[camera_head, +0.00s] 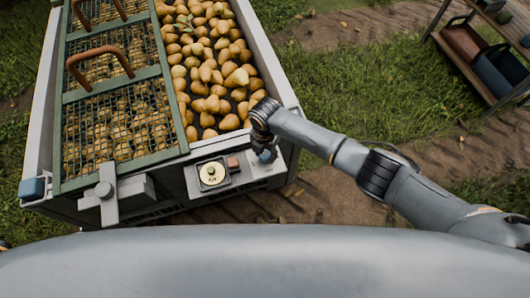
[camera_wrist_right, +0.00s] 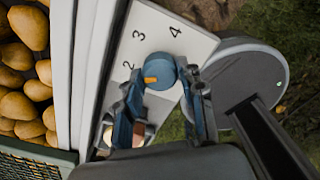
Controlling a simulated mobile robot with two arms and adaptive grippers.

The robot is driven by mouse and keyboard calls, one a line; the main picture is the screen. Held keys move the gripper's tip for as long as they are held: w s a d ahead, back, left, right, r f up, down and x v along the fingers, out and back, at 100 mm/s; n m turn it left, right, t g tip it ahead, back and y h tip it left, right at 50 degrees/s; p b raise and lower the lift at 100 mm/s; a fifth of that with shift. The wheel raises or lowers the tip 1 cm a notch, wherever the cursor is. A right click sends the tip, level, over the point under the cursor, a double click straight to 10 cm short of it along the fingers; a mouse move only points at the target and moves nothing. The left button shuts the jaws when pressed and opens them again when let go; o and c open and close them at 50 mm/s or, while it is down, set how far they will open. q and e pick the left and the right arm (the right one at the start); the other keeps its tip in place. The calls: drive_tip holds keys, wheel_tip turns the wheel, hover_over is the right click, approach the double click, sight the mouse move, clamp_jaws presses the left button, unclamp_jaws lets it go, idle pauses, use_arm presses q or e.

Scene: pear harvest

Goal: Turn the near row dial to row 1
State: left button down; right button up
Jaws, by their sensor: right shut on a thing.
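The near row dial (camera_wrist_right: 161,70) is a blue round knob with an orange mark, on a white panel (camera_wrist_right: 200,40). The numbers 2, 3 and 4 show around it in the right wrist view; no 1 is visible there. The orange mark faces the lower left of that view, below the direction of the 2. My right gripper (camera_wrist_right: 166,105) is shut on the dial, with a finger on each side. In the head view the right gripper (camera_head: 264,150) is over the panel's right end and largely hides the dial. My left gripper is not in view.
A shelf (camera_head: 462,62) with containers stands far right on grass.

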sight(265, 155)
drive_tip(key=n+b, duration=0.1)
drive_tip(key=n, duration=0.4)
drive_tip(key=shift+n, duration=0.4)
drive_tip(key=n+b, duration=0.2)
drive_tip(key=n, duration=0.3)
drive_tip(key=shift+n, duration=0.3)
drive_tip(key=o, duration=1.2)
wheel_tip(265, 155, up, 12)
